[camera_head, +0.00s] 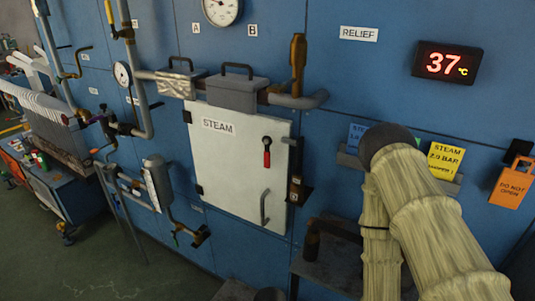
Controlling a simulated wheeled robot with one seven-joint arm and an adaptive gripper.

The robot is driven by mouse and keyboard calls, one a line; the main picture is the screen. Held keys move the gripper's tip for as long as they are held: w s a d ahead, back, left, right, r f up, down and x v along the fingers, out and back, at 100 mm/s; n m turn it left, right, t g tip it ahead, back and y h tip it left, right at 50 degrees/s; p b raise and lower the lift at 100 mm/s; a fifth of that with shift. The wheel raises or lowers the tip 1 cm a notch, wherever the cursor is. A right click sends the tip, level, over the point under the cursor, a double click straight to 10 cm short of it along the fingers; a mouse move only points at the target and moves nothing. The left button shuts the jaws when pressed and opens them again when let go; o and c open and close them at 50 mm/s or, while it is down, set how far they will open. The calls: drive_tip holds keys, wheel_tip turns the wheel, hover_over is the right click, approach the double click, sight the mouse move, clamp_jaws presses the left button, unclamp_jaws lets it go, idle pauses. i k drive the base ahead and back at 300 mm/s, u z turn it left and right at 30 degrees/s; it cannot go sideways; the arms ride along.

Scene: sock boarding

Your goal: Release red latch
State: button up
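The red latch (267,158) is a short lever with a red grip and a dark pivot on top. It hangs straight down near the upper right of the white STEAM door (228,165). The door looks shut in the blue wall, with a grey bar handle (264,208) below the latch. My gripper is not visible. My arm, in a pale yellow sleeve, fills the lower right and bends at a dark joint, well to the right of the latch and apart from it.
Grey boxes and pipes (296,101) run above the door. A grey tank (157,183) and valves stand left of it. A dark bench (333,262) lies below right, partly behind my arm. An orange DO NOT OPEN tag (512,184) hangs at right. The display (447,63) reads 37 °C.

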sight(266, 140)
drive_tip(key=k, duration=0.5)
drive_tip(key=z, duration=1.4)
drive_tip(key=k, duration=0.8)
drive_tip(key=u, duration=1.6)
drive_tip(key=i, duration=0.5)
drive_tip(key=z, duration=0.05)
